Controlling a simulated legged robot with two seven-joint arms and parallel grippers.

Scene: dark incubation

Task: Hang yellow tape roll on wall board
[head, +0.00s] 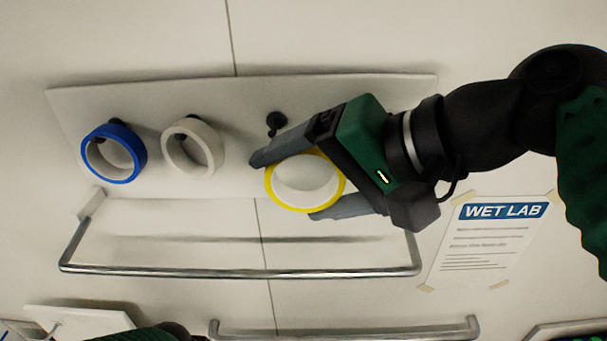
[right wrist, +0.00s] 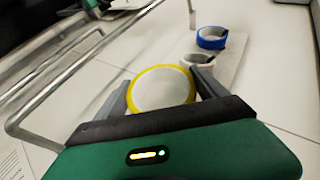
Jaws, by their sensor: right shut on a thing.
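The yellow tape roll (head: 270,184) is held by my right gripper (head: 283,187), with one finger on each side of it. The roll also shows between the fingers in the right wrist view (right wrist: 162,90). The white wall board (head: 240,92) carries a blue tape roll (head: 136,146) and a white tape roll (head: 216,150), each hanging on a peg. A bare dark peg (head: 275,121) sticks out just above my right gripper's upper finger. The yellow roll is below this peg and apart from it. A green part of my left arm shows at the bottom left, but its gripper does not.
A metal rail (head: 240,271) runs across the wall below the board, and another rail (head: 345,333) lies lower. A WET LAB sign (head: 490,240) is taped to the wall at the right.

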